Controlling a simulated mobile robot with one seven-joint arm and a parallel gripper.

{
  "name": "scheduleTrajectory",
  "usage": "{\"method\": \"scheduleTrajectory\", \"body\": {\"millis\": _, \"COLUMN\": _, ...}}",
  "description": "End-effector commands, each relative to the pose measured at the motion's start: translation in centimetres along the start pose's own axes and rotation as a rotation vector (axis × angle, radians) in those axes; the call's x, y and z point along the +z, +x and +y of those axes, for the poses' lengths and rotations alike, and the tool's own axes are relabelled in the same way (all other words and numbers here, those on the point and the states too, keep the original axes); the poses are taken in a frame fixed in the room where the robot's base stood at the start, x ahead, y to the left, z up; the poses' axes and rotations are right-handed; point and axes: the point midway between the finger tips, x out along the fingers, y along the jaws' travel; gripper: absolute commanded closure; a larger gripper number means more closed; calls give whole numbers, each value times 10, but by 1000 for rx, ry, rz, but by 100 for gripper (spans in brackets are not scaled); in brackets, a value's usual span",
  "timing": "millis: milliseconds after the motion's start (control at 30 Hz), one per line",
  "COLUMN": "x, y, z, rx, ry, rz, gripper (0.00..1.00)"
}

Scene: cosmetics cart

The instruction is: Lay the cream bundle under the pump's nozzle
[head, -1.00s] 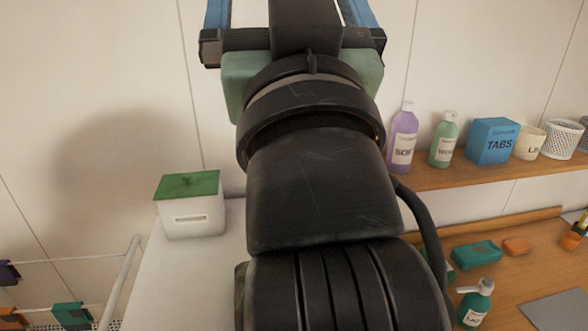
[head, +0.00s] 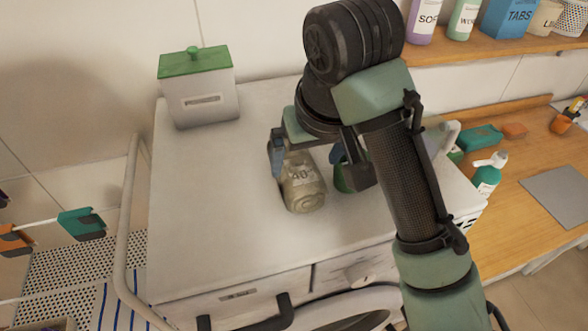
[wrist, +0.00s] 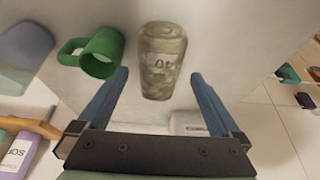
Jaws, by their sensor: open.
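The pump bottle (head: 487,178) is teal with a white pump head. It stands on the wooden counter at the right in the head view, well apart from my gripper. My gripper (head: 316,166) is open and low over the white machine top.
A green mug (wrist: 100,53) is beside the jar, partly hidden by my gripper in the head view. A white box with green lid (head: 203,100) stands at the back left of the machine top (head: 220,220). A grey mat (head: 555,193) lies on the counter.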

Motion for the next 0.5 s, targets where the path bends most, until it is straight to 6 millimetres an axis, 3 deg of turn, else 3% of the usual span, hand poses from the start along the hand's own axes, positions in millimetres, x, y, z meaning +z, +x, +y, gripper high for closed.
{"method": "scheduleTrajectory", "body": {"millis": 100, "x": 0, "y": 19, "z": -1, "rx": -3, "ry": 1, "rz": -1, "gripper": 0}}
{"method": "scheduleTrajectory", "body": {"millis": 367, "x": 1, "y": 37, "z": 0, "rx": -1, "ry": 0, "rz": -1, "gripper": 0}}
{"method": "scheduleTrajectory", "body": {"millis": 500, "x": 3, "y": 56, "z": 2, "rx": -1, "ry": 1, "rz": -3, "gripper": 0}}
